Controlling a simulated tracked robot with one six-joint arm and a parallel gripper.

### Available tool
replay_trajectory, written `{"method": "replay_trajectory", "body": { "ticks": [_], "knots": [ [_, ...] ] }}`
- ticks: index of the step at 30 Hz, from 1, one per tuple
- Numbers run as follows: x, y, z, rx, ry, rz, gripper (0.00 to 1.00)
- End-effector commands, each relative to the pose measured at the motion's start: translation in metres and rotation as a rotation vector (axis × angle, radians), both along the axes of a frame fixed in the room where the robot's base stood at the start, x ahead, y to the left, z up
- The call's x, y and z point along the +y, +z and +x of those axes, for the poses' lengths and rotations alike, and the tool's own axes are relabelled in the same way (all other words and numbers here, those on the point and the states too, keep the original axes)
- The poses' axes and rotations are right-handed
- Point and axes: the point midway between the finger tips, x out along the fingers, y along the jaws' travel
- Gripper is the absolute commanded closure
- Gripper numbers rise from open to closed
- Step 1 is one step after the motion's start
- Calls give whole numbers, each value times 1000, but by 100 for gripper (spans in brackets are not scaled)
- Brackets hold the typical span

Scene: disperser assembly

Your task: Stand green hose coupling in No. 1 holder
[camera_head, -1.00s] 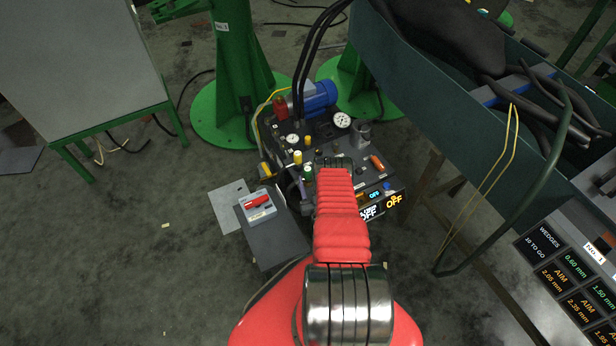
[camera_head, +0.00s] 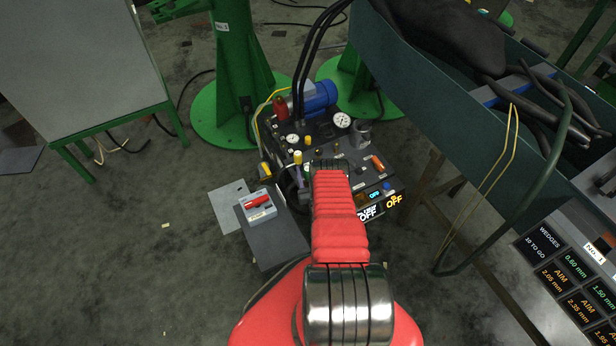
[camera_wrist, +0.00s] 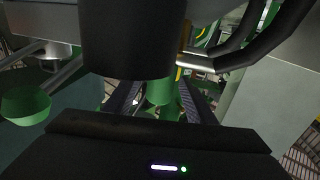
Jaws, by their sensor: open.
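In the wrist view, a green cylinder (camera_wrist: 160,92), likely the green hose coupling, shows below a large dark cylinder (camera_wrist: 125,40) and between my gripper's two dark ribbed fingers (camera_wrist: 160,108). The fingers stand apart, one on each side of it; I cannot tell whether either touches it. In the head view, my red arm reaches over the hydraulic unit and hides the gripper and the coupling.
The dark hydraulic unit carries a blue motor (camera_head: 318,97), gauges (camera_head: 342,120) and a yellow-topped fitting (camera_head: 298,158). Black hoses rise behind it. A grey box with a red item (camera_head: 258,205) lies left of it. A green trough (camera_head: 455,110) flanks the right. Floor is clear lower left.

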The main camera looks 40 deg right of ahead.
Motion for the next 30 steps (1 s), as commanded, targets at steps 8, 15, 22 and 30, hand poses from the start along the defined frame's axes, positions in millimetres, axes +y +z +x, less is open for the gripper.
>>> {"method": "replay_trajectory", "body": {
  "ticks": [8, 15, 22, 30],
  "knots": [
    [0, 0, 0, 0, 0, 0, 63],
    [0, 0, 0, 0, 0, 0, 80],
    [0, 0, 0, 0, -1, 0, 96],
    [-1, 1, 0, -2, -1, -1, 100]
  ]
}}
